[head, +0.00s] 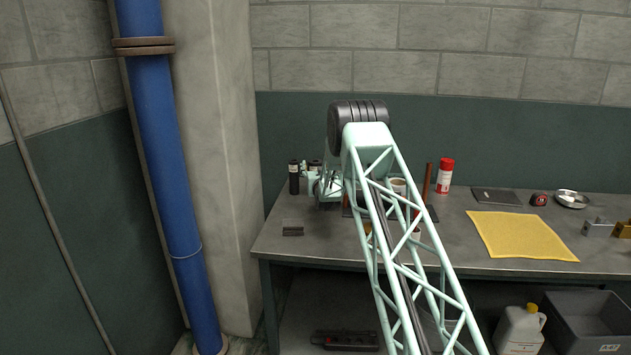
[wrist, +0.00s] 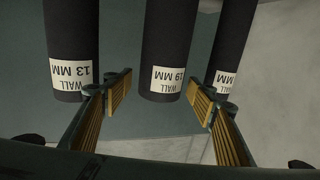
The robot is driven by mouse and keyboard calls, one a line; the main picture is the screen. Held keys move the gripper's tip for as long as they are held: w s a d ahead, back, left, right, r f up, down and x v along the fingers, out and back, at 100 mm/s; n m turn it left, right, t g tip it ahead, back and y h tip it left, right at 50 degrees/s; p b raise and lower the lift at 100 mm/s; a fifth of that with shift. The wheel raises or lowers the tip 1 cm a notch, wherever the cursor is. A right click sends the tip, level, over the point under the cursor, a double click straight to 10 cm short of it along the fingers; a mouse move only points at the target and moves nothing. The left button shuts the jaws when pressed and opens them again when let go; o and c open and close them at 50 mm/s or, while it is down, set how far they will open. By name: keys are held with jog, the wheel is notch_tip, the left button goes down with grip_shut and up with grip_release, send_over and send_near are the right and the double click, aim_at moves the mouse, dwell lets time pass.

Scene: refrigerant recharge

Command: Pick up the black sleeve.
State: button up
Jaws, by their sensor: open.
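Several black sleeves with white labels show in the wrist view. The left sleeve (wrist: 72,35) reads WALL 13 MM, the middle sleeve (wrist: 172,35) reads WALL 19 MM, and the right sleeve's (wrist: 229,45) number is partly hidden. The labels appear upside down. My gripper (wrist: 160,88) is open and empty, with one finger on either side of the middle sleeve's labelled end. I cannot tell how deep the sleeve sits between them. In the head view one black sleeve (head: 294,178) stands upright on the bench, left of my wrist; the others are mostly hidden.
The bench's front left is mostly clear.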

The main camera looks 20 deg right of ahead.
jog(key=shift+w+d+r, duration=0.1)
jog(key=shift+w+d, duration=0.05)
jog(key=shift+w, duration=0.45)
jog(key=shift+c, duration=0.6)
jog(key=c, duration=0.9)
jog(key=shift+c, duration=0.2)
jog(key=shift+r, duration=0.1)
